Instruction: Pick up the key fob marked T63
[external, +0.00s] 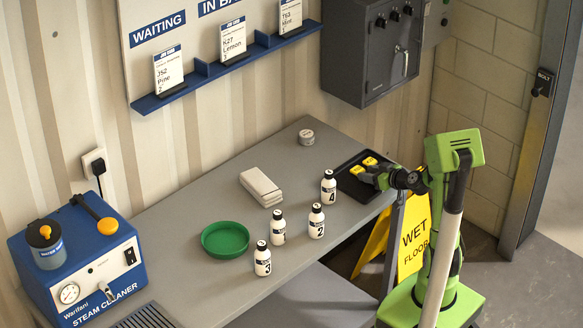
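Two small yellow pieces, which look like key fobs, lie at the black tray on the right end of the grey bench: one farther fob (370,161) and one nearer fob (357,170). Their markings are too small to read, so I cannot tell which is T63. The black tray (352,187) lies flat near the bench's right edge. My gripper (372,178) reaches in from the right, low over the tray and just right of the nearer fob. I cannot tell whether it touches anything or how far its fingers are apart. Part of the tray is hidden behind it.
Several numbered bottles, including bottle 4 (328,188), stand left of the tray. A green bowl (225,239), folded cloth (261,187) and blue steam cleaner (80,262) are farther left. A grey cabinet (372,50) hangs above. A yellow wet-floor sign (412,240) stands beside my arm.

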